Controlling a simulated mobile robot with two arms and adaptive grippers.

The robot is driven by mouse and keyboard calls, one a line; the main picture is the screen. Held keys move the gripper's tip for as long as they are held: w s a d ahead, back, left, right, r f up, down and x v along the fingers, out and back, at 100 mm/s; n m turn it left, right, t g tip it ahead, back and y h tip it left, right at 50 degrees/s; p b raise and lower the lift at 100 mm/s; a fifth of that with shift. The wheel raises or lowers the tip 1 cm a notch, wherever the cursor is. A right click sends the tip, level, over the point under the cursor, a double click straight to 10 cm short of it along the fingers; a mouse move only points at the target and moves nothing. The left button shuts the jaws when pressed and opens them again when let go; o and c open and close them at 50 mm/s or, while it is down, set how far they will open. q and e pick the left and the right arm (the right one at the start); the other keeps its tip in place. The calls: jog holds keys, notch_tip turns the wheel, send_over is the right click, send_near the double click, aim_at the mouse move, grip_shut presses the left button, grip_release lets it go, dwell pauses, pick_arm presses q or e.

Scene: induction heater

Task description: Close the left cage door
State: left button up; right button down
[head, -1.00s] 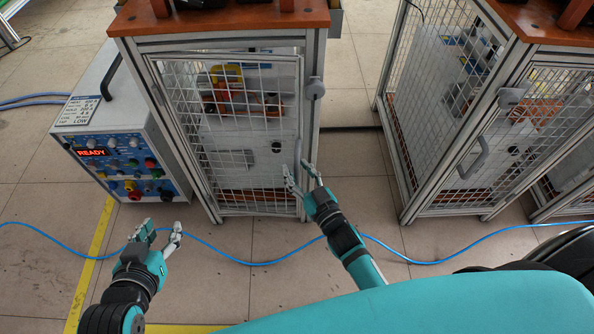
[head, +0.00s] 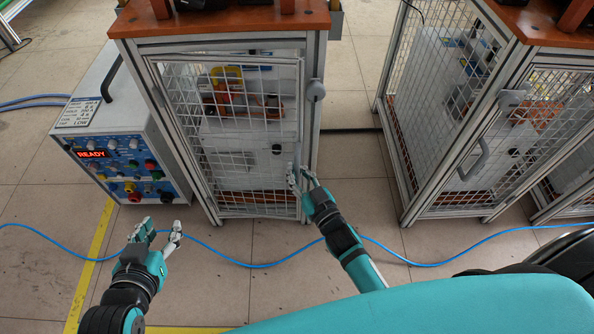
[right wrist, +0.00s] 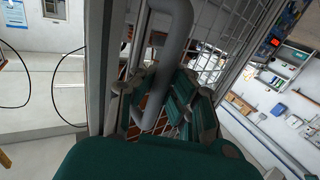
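The left cage door (head: 225,160) is a white mesh panel in a grey frame on the front of the left cabinet. Its right edge stands close to the cabinet's right post; whether it is flush I cannot tell. My right gripper (head: 302,176) is at the lower right edge of the door. In the right wrist view, the grey door handle (right wrist: 174,50) runs down between the parted fingers of this gripper (right wrist: 155,105). A firm grip does not show. My left gripper (head: 158,232) is open and empty above the floor, left of the cabinet.
A control box (head: 125,150) with a red READY display stands left of the cabinet. A second mesh cage (head: 470,130) stands to the right. A grey latch knob (head: 316,90) is on the left cabinet's right post. A blue cable (head: 210,247) crosses the floor.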

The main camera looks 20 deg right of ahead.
jog(key=shift+w+d, duration=0.1)
jog(key=shift+d, duration=0.05)
jog(key=w, duration=0.1)
jog(key=w+d, duration=0.1)
jog(key=w, duration=0.1)
jog(key=shift+d, duration=0.3)
jog(key=shift+w+d, duration=0.1)
jog(key=shift+w, duration=0.05)
pick_arm(q)
jog(key=shift+s+a+f+g, duration=0.3)
jog(key=shift+f, duration=0.1)
pick_arm(e)
jog(key=c, duration=2)
grip_release()
jog(key=o, duration=0.7)
jog(key=shift+d, duration=0.1)
pick_arm(q)
jog(key=shift+d+r, duration=0.1)
jog(key=shift+d, duration=0.05)
